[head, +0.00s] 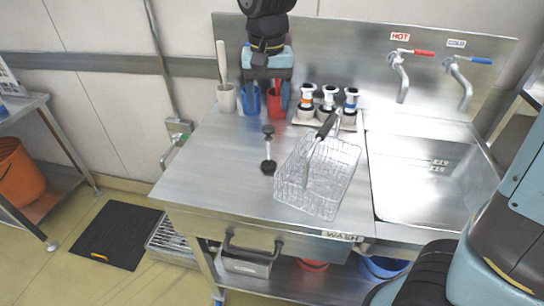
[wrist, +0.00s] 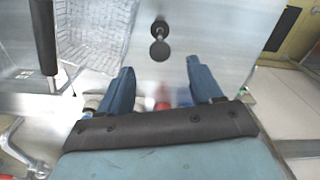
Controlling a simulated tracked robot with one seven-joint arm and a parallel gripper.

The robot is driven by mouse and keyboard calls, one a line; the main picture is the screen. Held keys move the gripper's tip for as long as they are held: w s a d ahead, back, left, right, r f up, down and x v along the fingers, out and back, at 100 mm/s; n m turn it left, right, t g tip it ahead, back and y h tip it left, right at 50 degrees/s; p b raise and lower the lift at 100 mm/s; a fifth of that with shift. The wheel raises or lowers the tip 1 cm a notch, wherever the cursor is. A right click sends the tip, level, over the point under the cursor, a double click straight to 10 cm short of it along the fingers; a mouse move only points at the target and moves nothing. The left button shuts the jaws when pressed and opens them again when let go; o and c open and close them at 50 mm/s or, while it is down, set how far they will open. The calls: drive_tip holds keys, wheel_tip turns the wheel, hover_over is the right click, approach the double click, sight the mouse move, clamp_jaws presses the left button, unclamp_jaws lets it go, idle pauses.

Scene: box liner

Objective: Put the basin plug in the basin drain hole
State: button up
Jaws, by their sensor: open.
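The basin plug (head: 268,166) appears to be the black disc with a pale stem and black knob standing on the steel counter, left of the wire basket. In the wrist view the plug (wrist: 160,45) is beyond the fingertips, roughly centred between them. My gripper (head: 267,98) is open and empty, pointing down over the back of the counter near the cups. Its two blue fingers (wrist: 160,70) are spread apart in the wrist view, clear of the plug. The steel basin (head: 415,200) is at the right of the counter. I cannot make out its drain hole.
A wire basket (head: 312,190) with a black-handled grip stands between plug and basin. A red cup (head: 275,105), a white cup (head: 226,100) and several spool-like items (head: 328,98) line the back. Red and blue taps (head: 398,70) overhang the basin. The counter's left front is clear.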

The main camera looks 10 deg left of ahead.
sight(268, 128)
drive_tip(key=shift+f, duration=4.25)
clamp_jaws()
